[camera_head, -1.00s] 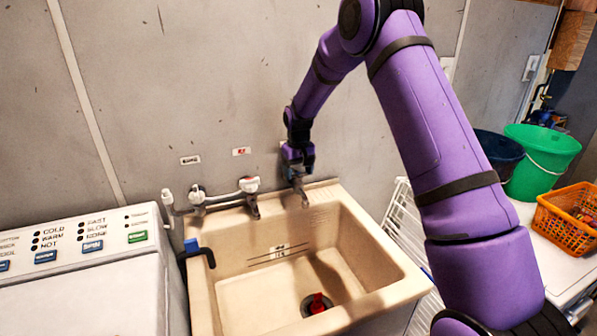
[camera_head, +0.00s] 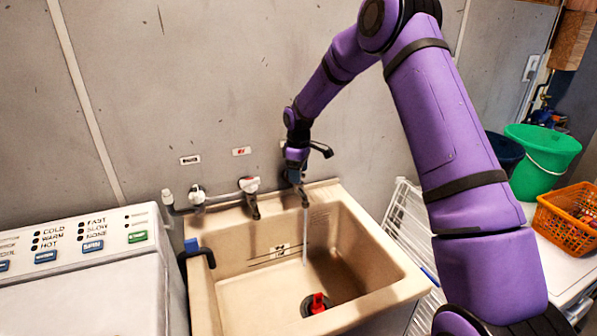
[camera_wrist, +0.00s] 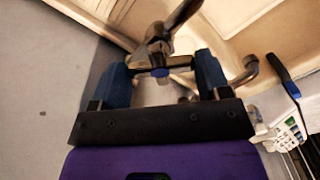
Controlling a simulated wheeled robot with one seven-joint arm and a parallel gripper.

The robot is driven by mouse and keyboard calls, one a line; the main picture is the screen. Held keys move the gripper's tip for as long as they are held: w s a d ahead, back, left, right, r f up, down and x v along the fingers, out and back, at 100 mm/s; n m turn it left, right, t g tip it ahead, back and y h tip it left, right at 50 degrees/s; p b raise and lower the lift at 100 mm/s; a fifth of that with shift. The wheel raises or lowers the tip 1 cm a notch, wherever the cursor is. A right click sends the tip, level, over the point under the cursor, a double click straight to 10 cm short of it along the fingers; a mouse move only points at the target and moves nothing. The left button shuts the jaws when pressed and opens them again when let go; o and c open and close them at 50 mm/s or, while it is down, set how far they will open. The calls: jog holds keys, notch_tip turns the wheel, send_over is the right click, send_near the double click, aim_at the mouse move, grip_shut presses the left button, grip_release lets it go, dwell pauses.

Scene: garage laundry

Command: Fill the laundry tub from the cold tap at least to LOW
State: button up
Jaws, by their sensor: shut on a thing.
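My gripper (camera_head: 297,165) is at the rightmost tap (camera_head: 303,190) on the wall behind the beige laundry tub (camera_head: 203,300). In the wrist view my blue fingers (camera_wrist: 160,72) are shut on the tap's handle (camera_wrist: 158,55). A thin stream of water (camera_head: 305,235) falls from this tap into the tub. A red plug (camera_head: 318,302) stands at the dark drain (camera_head: 307,309); I cannot tell how firmly it sits. Level marks (camera_head: 280,252) are on the tub's inner back wall, too small to read. No pooled water is clearly visible.
A blue-handled hose hook (camera_head: 197,248) hangs on the tub's left rim. A washing machine (camera_head: 80,270) stands left; a white rack (camera_head: 405,225), green bucket (camera_head: 540,160) and orange basket (camera_head: 570,218) are right.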

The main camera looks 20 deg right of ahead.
jog(key=shift+n, duration=1.1)
jog(key=o, duration=0.9)
notch_tip(320, 180, up, 11)
jog(key=shift+f, duration=0.1)
